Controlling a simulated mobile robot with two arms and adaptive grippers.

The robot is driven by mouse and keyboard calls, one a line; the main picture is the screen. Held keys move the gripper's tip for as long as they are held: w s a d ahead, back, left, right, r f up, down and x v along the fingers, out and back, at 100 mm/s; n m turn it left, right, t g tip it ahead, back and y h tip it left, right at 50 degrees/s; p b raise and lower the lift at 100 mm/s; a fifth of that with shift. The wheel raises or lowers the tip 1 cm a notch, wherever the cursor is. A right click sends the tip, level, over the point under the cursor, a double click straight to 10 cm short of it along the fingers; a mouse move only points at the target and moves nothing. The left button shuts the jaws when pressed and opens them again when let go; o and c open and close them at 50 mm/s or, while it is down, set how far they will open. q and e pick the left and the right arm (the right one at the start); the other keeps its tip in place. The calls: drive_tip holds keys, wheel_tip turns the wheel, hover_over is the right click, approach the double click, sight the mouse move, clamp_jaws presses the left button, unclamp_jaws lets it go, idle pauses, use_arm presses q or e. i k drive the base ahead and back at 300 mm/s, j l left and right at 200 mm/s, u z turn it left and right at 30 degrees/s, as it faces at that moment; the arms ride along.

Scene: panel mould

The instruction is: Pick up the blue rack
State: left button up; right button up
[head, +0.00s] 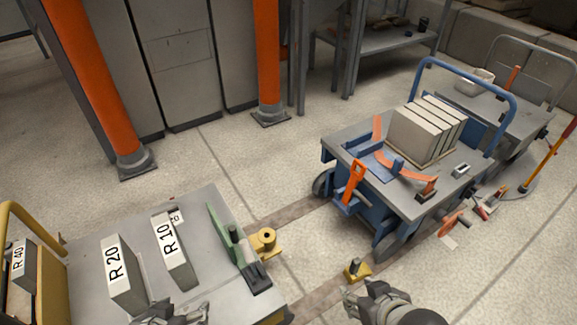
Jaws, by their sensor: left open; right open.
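A blue trolley (405,199) with a grey top stands at the right. On its near left part lies a flat blue piece (376,167) among orange parts; it looks like the blue rack, but I cannot tell for sure. Orange parts partly cover it. My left gripper (180,312) is open at the bottom edge, over the front of the grey table with the labelled blocks. My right gripper (362,298) is open at the bottom, over the floor, in front of the trolley and apart from it. Neither gripper touches the blue piece.
Grey slabs (424,130) stand on the trolley behind the blue piece. An orange clamp (353,181) hangs at its near edge. The grey table (88,246) holds blocks R 20 (122,272) and R 10 (175,254). A yellow piece (357,271) and tools lie on the floor.

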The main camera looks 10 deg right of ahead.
sight(376, 150)
drive_tip(key=z, duration=0.9)
drive_tip(key=l+z, duration=0.15)
drive_tip(key=z, duration=1.65)
drive_tip(key=i+z, duration=0.1)
drive_tip(key=z, duration=1.75)
drive_tip(key=i+z, duration=0.1)
drive_tip(key=z, duration=0.8)
drive_tip(key=j+z, duration=0.1)
drive_tip(key=z, duration=1.7)
drive_tip(key=j+z, duration=0.1)
drive_tip(key=z, duration=0.35)
drive_tip(key=j+z, duration=0.1)
drive_tip(key=z, duration=0.4)
drive_tip(key=k+z, duration=0.15)
drive_tip(key=z, duration=0.3)
drive_tip(key=k+z, duration=0.1)
drive_tip(key=k, duration=0.55)
drive_tip(key=k+j+u, duration=0.1)
drive_tip(key=k+u, duration=0.25)
drive_tip(key=k, duration=1.35)
